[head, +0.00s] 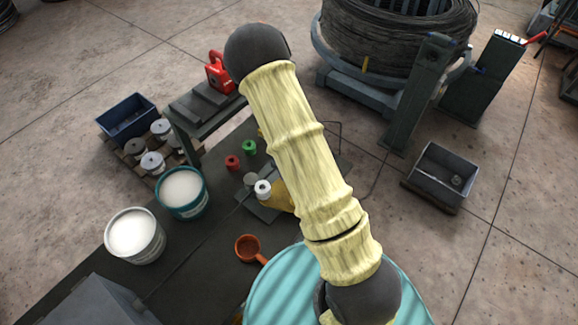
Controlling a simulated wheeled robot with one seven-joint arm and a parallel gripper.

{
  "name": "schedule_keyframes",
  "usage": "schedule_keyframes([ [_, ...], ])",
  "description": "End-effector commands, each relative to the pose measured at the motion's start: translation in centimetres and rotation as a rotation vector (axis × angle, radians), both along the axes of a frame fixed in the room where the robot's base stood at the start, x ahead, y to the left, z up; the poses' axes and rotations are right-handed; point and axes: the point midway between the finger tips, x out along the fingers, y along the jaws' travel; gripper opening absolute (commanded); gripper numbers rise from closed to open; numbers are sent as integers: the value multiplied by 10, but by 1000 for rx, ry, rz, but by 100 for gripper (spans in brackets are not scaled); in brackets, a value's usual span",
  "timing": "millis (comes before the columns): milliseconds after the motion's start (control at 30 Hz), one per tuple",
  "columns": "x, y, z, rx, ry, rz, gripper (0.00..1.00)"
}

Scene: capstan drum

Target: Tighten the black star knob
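I cannot make out the black star knob in the head view; my yellow-sleeved arm crosses the middle of the picture and hides part of the bench area behind it. My gripper is not visible either, so its place relative to the knob and whether it holds anything do not show.
A red spool (232,162), a green spool (249,147) and a white spool (263,188) stand left of my arm. Two pails, one white (135,250) and one teal (186,208), and an orange ladle-like cup (248,248) are nearby. A large wire coil (400,45) stands behind; a grey bin (443,185) is right.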

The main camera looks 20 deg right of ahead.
Motion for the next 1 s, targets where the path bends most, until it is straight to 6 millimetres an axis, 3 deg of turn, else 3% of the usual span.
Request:
schedule_keyframes([
  [500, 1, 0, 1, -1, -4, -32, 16],
  [533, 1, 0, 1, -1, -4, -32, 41],
  [633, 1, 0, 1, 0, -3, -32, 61],
  [1000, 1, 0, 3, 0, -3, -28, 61],
])
